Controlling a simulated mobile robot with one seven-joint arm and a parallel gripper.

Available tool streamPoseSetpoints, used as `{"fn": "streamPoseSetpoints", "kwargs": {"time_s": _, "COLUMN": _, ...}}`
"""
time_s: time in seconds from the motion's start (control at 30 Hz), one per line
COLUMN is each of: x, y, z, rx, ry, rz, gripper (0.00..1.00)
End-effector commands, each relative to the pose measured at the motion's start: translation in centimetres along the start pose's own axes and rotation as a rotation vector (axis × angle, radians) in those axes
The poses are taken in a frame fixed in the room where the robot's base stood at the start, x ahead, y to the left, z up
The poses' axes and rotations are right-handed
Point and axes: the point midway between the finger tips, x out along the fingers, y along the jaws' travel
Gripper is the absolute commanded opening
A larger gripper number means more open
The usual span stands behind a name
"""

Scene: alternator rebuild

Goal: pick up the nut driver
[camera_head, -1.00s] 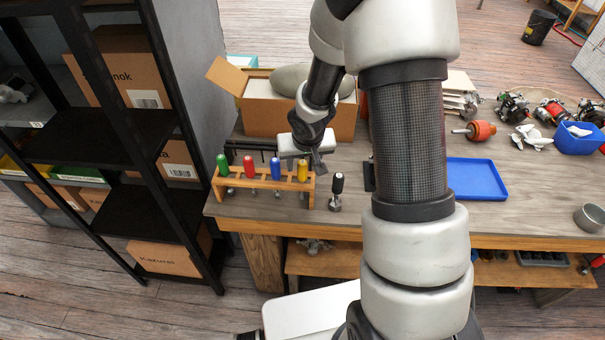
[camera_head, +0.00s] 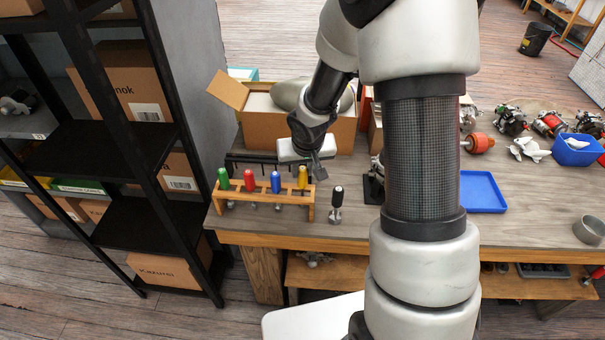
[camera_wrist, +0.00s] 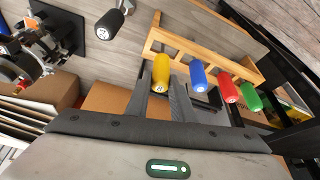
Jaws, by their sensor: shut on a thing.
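A wooden rack (camera_head: 262,197) on the bench holds drivers with green (camera_head: 224,178), red (camera_head: 249,180) and blue (camera_head: 276,182) handles. A yellow-handled driver (camera_head: 303,177) is at the rack's right end, its handle slightly higher than the blue one. My gripper (camera_head: 314,169) is at this yellow handle. In the wrist view the yellow handle (camera_wrist: 161,70) sits between my two fingers, shut on it. Whether its shaft is still inside the rack is hidden. The pictures do not show which handle marks the nut driver.
A black-handled tool (camera_head: 338,196) stands upright just right of the rack. An open cardboard box (camera_head: 262,128) is behind my gripper. A blue tray (camera_head: 481,190) lies farther right. A dark shelf unit (camera_head: 95,150) stands at the left.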

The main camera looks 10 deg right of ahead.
Motion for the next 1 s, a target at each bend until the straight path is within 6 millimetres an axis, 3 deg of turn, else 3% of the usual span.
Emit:
{"fn": "streamPoseSetpoints", "kwargs": {"time_s": 0.4, "x": -8.7, "y": 0.1, "z": -3.8, "rx": 0.002, "ry": 0.006, "rz": 0.001, "gripper": 0.0}}
{"fn": "streamPoseSetpoints", "kwargs": {"time_s": 0.6, "x": -12.1, "y": 0.1, "z": -5.1, "rx": 0.001, "ry": 0.004, "rz": 0.001, "gripper": 0.0}}
{"fn": "streamPoseSetpoints", "kwargs": {"time_s": 0.8, "x": -13.8, "y": 0.0, "z": -5.8, "rx": 0.0, "ry": 0.003, "rz": 0.0, "gripper": 0.0}}
{"fn": "streamPoseSetpoints", "kwargs": {"time_s": 1.0, "x": -14.1, "y": 0.0, "z": -5.8, "rx": -0.001, "ry": 0.001, "rz": 0.0, "gripper": 0.0}}
